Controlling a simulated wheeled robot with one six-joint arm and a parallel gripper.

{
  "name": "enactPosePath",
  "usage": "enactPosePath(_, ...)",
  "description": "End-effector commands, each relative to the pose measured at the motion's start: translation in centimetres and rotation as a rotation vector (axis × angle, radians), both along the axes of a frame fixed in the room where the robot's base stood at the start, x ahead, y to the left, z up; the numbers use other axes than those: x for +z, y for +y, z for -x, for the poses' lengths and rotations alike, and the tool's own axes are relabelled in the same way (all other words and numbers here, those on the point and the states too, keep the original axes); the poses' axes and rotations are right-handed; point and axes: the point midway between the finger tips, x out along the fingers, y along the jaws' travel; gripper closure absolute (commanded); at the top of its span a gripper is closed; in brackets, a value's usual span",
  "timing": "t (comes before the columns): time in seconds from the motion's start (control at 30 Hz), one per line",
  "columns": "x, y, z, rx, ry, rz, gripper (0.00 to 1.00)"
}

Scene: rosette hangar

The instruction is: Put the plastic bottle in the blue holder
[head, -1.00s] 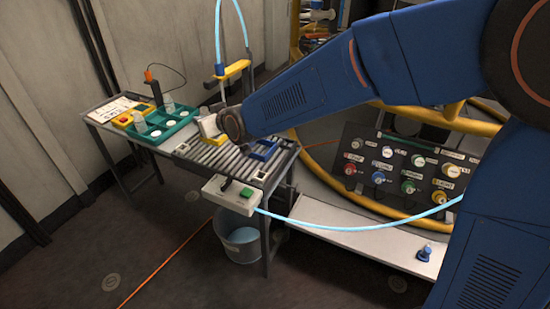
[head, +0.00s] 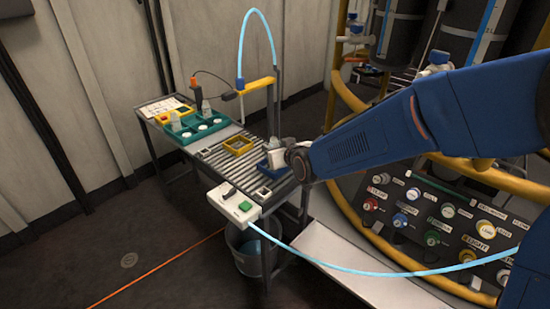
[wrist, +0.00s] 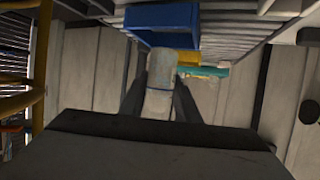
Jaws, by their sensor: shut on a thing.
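My gripper (wrist: 160,92) is shut on a clear plastic bottle (wrist: 160,85), which shows between the two dark fingers in the wrist view. The blue holder (wrist: 162,20) lies just beyond the bottle there. In the head view the blue holder (head: 270,168) sits on the roller table, partly hidden by my gripper (head: 278,157). My gripper is at the holder's right side, over or close to it. The bottle's greyish top (head: 288,143) seems to show just above the gripper. I cannot tell whether the bottle's bottom is inside the holder.
An empty-looking yellow holder (head: 238,145) stands on the rollers to the left. A green tray (head: 190,134) with bottles and white discs is further left. A yellow arm (head: 256,87) with a blue hose rises behind. A button box (head: 234,203) hangs at the front edge.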

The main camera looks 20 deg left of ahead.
Motion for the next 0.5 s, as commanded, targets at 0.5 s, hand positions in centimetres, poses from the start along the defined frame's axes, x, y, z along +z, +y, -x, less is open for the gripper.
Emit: enactPosePath(0.5, -3.8, 0.0, 0.0, 0.0, -0.001, -0.001, 0.92)
